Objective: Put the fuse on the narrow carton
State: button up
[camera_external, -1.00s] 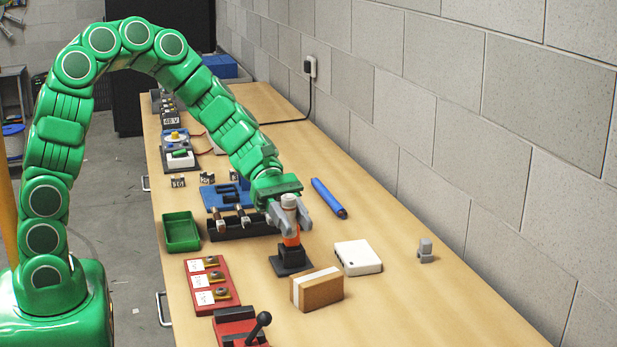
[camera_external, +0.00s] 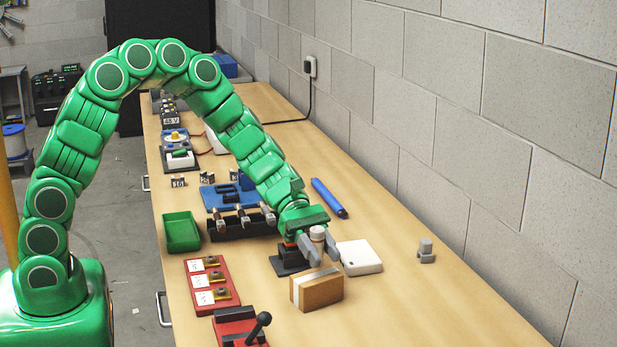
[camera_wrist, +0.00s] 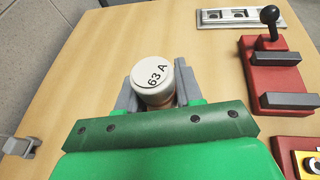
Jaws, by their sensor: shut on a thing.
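The fuse, with its white cap (camera_external: 317,233) on top, is held upright between the grey fingers of my gripper (camera_external: 320,249). In the wrist view the cap (camera_wrist: 154,76) reads "63 A" and sits between the two jaws. The fuse's lower part is hidden. The narrow carton (camera_external: 322,292), brown with a white strip, stands on the table just below and in front of my gripper in the external view. I cannot tell whether the fuse is directly over it; the carton is not visible in the wrist view.
A black stand (camera_external: 287,268) is behind left of the carton and a white box (camera_external: 360,257) behind right. A red panel (camera_external: 211,287) and a red lever switch (camera_external: 243,330) lie left. A grey piece (camera_external: 426,250) stands far right. Table is clear in front right.

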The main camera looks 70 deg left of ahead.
aim_at(315, 226)
jog(key=shift+f, duration=1.05)
jog(key=shift+f, duration=0.1)
jog(key=o, duration=1.1)
jog(key=shift+a+r, duration=0.15)
jog(key=shift+r, duration=0.05)
jog(key=v, duration=0.4)
jog(key=shift+a+r, duration=0.1)
jog(key=shift+a, duration=0.15)
notch_tip(315, 226, up, 6)
jog(key=shift+s+a+f, duration=0.1)
jog(key=shift+f, duration=0.1)
jog(key=shift+r, duration=0.75)
